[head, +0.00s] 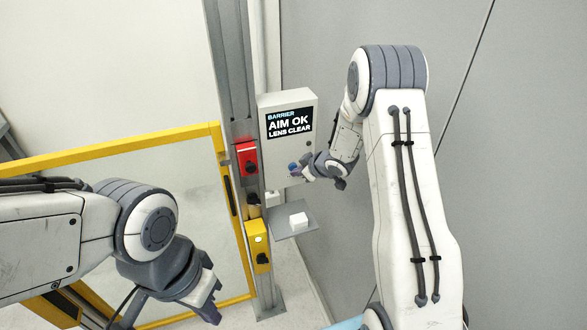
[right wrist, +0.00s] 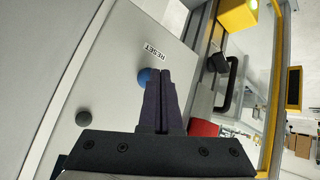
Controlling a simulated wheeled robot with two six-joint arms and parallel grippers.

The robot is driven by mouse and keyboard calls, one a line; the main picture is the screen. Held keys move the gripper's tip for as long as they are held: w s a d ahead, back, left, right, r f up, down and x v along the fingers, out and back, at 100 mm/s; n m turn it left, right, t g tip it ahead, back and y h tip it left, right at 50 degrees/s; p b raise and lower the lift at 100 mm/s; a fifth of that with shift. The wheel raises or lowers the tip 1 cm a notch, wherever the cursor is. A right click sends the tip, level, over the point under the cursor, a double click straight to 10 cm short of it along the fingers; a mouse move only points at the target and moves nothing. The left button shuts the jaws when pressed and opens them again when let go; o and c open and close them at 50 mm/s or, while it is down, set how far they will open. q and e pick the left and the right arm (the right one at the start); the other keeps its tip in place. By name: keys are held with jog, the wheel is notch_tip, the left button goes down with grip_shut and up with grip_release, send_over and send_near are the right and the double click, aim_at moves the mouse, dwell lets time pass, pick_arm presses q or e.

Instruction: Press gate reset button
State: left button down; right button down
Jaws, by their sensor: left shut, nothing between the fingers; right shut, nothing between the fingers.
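The blue reset button (right wrist: 144,76) sits on the face of a light grey control box (right wrist: 115,45), beside a label reading RESET (right wrist: 153,50). In the head view the box (head: 307,101) is on the post, and the blue button (head: 293,167) is low on its front. My right gripper (head: 304,173) is shut and empty, its tips at the button. In the right wrist view the closed fingers (right wrist: 161,74) partly cover the button; I cannot tell whether they touch it. My left gripper (head: 213,303) is shut and empty, low at the left, away from the box.
The box's screen (head: 290,124) reads BARRIER, AIM OK, LENS CLEAR. A red unit (head: 246,158) and a yellow unit (head: 258,247) are on the post. A yellow-framed gate (head: 120,146) stands left. A small shelf (head: 296,233) holds a white block (head: 299,222). A grey wall is right.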

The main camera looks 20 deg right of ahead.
jog(key=shift+w+p, duration=0.3)
jog(key=shift+w, duration=0.15)
jog(key=shift+s, duration=0.1)
dwell(0.5)
jog(key=shift+s+b, duration=0.4)
jog(key=shift+s, duration=0.45)
jog(key=s+b, duration=0.1)
jog(key=s, duration=0.4)
jog(key=shift+d+b, duration=0.1)
jog(key=shift+b, duration=0.3)
